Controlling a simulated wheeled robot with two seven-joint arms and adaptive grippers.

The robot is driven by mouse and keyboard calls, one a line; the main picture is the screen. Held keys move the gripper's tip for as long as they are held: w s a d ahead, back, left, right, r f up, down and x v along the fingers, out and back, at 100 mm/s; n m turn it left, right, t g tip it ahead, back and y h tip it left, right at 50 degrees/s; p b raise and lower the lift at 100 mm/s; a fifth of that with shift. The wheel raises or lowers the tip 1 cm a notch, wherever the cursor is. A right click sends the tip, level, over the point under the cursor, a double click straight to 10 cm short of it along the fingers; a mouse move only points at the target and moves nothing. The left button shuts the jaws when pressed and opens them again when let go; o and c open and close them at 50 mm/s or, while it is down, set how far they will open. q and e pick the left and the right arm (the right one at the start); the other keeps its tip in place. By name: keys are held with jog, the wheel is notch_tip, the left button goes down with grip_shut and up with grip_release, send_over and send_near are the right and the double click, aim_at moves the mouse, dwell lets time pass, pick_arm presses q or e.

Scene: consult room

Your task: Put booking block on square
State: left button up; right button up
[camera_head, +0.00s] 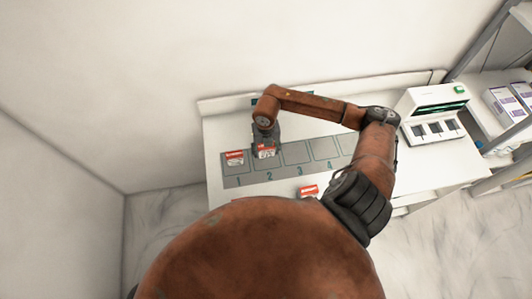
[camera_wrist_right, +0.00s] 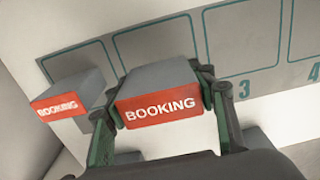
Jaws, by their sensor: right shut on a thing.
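My right gripper (camera_head: 265,146) is shut on a grey booking block with a red BOOKING label (camera_wrist_right: 160,104). In the right wrist view its two fingers (camera_wrist_right: 162,108) sit on either side of the block. In the head view the held block (camera_head: 266,153) is at square 2 of the grey numbered mat (camera_head: 290,172). I cannot tell whether it touches the mat. A second booking block (camera_head: 234,157) sits on square 1, and it also shows in the right wrist view (camera_wrist_right: 68,96), left of the held one. A third red-labelled block (camera_head: 308,191) lies in front of the mat. My left gripper is not in view.
The mat lies on a white table (camera_head: 214,137) with a raised back edge. Squares 3 and 4 (camera_head: 325,149) look empty. A white device with a green-lit slot (camera_head: 434,113) stands at the table's right. A grey shelf with boxes (camera_head: 505,106) is beyond it.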

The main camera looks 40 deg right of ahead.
aim_at(266, 154)
jog(key=shift+w+f, duration=0.15)
jog(key=shift+f, duration=0.1)
notch_tip(266, 154, down, 3)
jog(key=shift+d+p, duration=0.1)
jog(key=shift+p, duration=0.45)
jog(key=shift+f, duration=0.1)
jog(key=shift+f, duration=0.15)
jog(key=o, duration=1.2)
